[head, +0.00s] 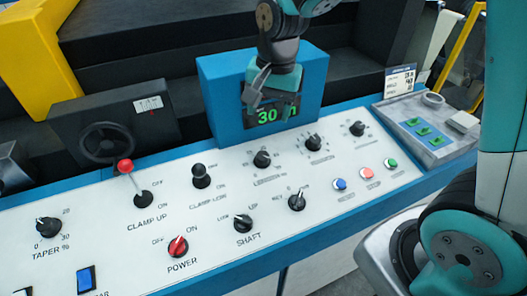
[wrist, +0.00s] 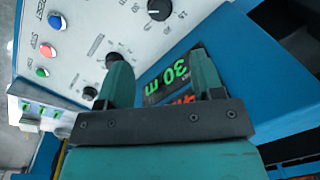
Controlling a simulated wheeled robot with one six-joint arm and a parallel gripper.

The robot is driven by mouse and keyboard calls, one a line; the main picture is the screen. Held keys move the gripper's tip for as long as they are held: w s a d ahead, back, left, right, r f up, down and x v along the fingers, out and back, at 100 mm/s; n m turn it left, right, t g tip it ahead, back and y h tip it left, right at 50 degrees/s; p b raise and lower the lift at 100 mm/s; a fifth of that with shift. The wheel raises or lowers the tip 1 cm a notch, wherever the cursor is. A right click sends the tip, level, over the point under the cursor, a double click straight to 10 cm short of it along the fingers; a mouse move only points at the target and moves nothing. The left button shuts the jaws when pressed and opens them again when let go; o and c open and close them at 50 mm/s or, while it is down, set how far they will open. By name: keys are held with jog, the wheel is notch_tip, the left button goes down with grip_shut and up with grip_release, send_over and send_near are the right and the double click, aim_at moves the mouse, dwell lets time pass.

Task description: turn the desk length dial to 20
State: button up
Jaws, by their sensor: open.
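The length dial (head: 262,160) is a black knob on the sloping white control panel (head: 110,262), below the blue display box. I cannot read its small scale in the head view. What appears to be the same dial (wrist: 160,8) is cut by the top edge of the wrist view. The display (head: 267,116) reads 30 m in green, and the same readout (wrist: 166,80) is upside down between my fingers in the wrist view. My gripper (head: 257,97) is open and empty, in front of the display box and above the dial. In the wrist view its fingers (wrist: 162,77) are apart.
Other dials (head: 313,142) and (head: 357,128) stand to the right. The shaft dial (head: 243,222), red power knob (head: 178,246), taper dial (head: 48,228) and red-tipped clamp lever (head: 125,167) share the panel. Push buttons (head: 366,173) sit at right.

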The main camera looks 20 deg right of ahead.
aim_at(263, 155)
jog(key=f, duration=0.4)
jog(key=f+p, duration=0.1)
jog(key=f, duration=0.4)
jog(key=a+f, duration=0.1)
jog(key=f, duration=0.3)
jog(key=shift+w+f, duration=0.4)
jog(key=shift+c, duration=0.4)
jog(key=c, duration=0.8)
jog(key=shift+c, duration=0.2)
